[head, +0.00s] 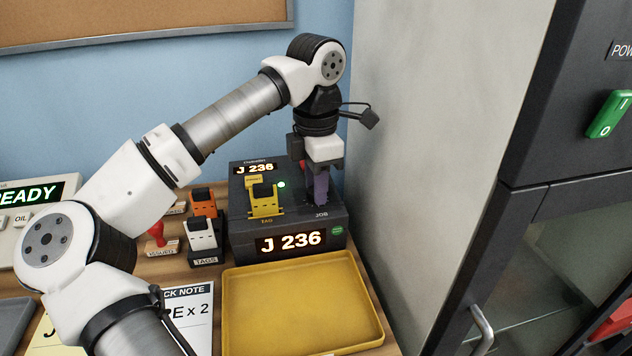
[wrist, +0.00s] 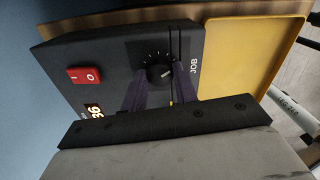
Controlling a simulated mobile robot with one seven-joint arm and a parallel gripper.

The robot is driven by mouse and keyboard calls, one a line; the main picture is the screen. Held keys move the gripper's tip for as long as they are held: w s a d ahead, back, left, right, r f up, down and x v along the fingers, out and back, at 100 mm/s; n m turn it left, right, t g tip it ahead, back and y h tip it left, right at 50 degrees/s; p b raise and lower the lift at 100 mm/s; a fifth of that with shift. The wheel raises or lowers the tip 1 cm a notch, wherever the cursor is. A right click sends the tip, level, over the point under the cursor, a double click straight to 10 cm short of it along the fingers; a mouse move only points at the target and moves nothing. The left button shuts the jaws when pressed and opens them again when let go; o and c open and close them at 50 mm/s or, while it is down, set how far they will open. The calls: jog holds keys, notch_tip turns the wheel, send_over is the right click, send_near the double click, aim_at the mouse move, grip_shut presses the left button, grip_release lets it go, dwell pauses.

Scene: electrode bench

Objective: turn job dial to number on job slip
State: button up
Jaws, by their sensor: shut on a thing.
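The dark job box (head: 240,222) stands on the bench; its front display (head: 290,241) and upper display (head: 254,168) read J 236. My gripper (head: 318,188) points down over the box's right side, above the JOB label. In the wrist view my gripper's fingers (wrist: 162,82) are on either side of the black job dial (wrist: 158,74), shut on it. White tick marks ring the dial. The job dial is hidden in the head view. A pale yellow slip (head: 64,348) starting with J lies at lower left; my arm hides the rest, so its number is unreadable.
A yellow tray (head: 300,305) lies empty in front of the box. A yellow tag (head: 264,200) sits on the box, with a red switch (wrist: 83,75) nearby. Orange (head: 203,202) and white (head: 201,234) tags stand left. A grey cabinet wall (head: 430,130) rises close on the right.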

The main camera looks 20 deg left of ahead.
dwell(0.4)
jog(key=o, duration=1)
jog(key=shift+c, duration=0.2)
jog(key=shift+r, duration=0.1)
notch_tip(320, 180, up, 14)
jog(key=shift+f, duration=0.25)
